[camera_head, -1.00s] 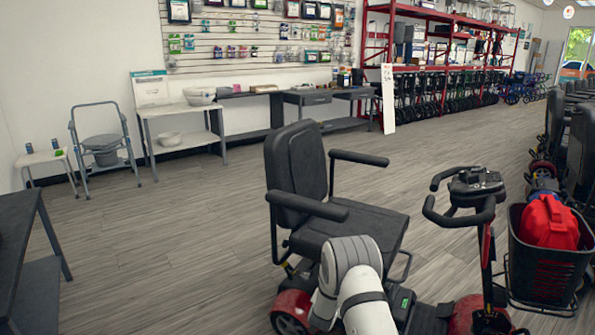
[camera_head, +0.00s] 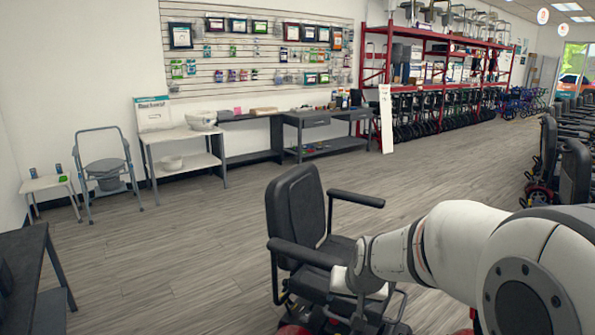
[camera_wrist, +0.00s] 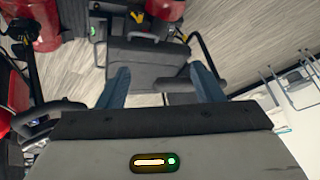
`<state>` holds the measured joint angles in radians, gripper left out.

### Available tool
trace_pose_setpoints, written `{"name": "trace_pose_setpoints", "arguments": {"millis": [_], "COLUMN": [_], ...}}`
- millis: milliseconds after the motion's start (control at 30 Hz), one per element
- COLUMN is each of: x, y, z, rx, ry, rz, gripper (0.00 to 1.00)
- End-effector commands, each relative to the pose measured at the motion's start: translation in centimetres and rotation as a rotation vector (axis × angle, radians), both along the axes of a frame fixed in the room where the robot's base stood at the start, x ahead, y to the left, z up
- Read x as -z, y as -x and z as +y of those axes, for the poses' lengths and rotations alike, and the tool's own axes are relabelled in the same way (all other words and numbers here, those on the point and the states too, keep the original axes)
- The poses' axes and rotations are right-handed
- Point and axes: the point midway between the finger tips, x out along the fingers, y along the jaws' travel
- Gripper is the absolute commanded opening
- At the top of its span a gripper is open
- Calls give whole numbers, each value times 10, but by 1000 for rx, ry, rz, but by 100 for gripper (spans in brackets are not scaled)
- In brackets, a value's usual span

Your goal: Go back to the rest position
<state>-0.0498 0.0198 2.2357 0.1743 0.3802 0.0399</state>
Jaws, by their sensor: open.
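My gripper (camera_wrist: 161,75) shows in the wrist view with its two blue-grey fingers spread apart and nothing between them. In the head view my white arm reaches in from the right edge, and its end bends down in front of a mobility scooter's black seat (camera_head: 297,212). I cannot make out the fingers there. The arm hides the scooter's handlebars and basket. In the wrist view a dark grey panel (camera_wrist: 150,58) lies beyond the fingers, with red body parts around it.
A grey commode chair (camera_head: 104,165), a small white stool (camera_head: 47,184) and a table (camera_head: 182,134) stand along the back wall. A dark table (camera_head: 30,250) is at the lower left. More scooters (camera_head: 573,170) line the right. The middle floor is open.

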Motion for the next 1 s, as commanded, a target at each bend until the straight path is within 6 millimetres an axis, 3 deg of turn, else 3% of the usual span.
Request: {"name": "trace_pose_setpoints", "arguments": {"millis": [33, 200, 300, 433, 600, 800, 1000], "x": [-29, -72, -87, -97, -100, -99, -99], "y": [25, 108, 151, 190, 212, 213, 212], "z": [-4, -16, -23, -30, -37, -37, -37], "rx": [-18, -74, -95, -112, -119, -120, -120], "ry": [13, 67, 97, 125, 143, 144, 144], "rz": [23, 130, 189, 245, 278, 280, 279], "gripper": [60, 60, 60, 60, 60, 60, 45]}}
